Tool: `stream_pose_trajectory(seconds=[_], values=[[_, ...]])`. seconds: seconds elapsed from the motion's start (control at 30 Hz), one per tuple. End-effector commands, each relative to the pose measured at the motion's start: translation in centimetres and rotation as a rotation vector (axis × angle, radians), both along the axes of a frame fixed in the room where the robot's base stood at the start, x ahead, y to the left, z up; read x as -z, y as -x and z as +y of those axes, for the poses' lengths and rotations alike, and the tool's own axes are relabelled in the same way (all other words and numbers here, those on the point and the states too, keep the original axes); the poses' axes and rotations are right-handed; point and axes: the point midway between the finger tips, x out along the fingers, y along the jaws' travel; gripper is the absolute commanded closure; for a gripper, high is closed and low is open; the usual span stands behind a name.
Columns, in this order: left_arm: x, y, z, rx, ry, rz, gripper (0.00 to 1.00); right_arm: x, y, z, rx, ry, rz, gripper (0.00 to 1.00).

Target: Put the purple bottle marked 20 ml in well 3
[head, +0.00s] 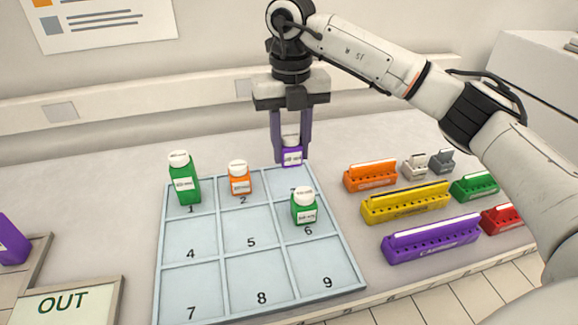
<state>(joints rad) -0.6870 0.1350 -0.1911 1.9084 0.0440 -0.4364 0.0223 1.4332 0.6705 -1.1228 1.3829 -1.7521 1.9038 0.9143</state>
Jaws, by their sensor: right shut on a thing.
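A small purple bottle (291,157) with a white cap is between the fingers of my right gripper (291,142), at the back of well 3 (312,183). The gripper is shut on it from above. The bottle looks upright; its label is too small to read, and I cannot tell whether it touches the tray floor. The light blue tray (252,268) has numbered wells. The number 3 is partly hidden behind a green bottle's cap. My left gripper is not in view.
A tall green bottle (184,180) stands in well 1, an orange bottle (239,179) in well 2, a small green bottle (304,208) in well 6. Coloured racks (405,203) lie right of the tray. An OUT tray (68,303) and another purple bottle (12,243) are at left.

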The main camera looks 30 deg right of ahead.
Motion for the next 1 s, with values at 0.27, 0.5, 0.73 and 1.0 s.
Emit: stream_pose_trajectory(seconds=[0.27, 0.5, 0.73, 1.0], values=[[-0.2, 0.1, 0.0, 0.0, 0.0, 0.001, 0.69, 2.5, 0.1, 0.0, -0.002, 0.001, 0.001, 0.89], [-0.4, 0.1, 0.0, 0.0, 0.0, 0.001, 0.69, 5.1, 0.0, 0.0, -0.003, 0.0, -0.001, 0.89], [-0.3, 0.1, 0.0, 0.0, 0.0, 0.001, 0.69, 5.2, 0.0, 0.0, -0.003, 0.0, -0.001, 0.89], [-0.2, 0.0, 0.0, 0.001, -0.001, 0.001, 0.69, 5.4, 0.0, 0.0, -0.003, 0.0, -0.001, 0.49]])
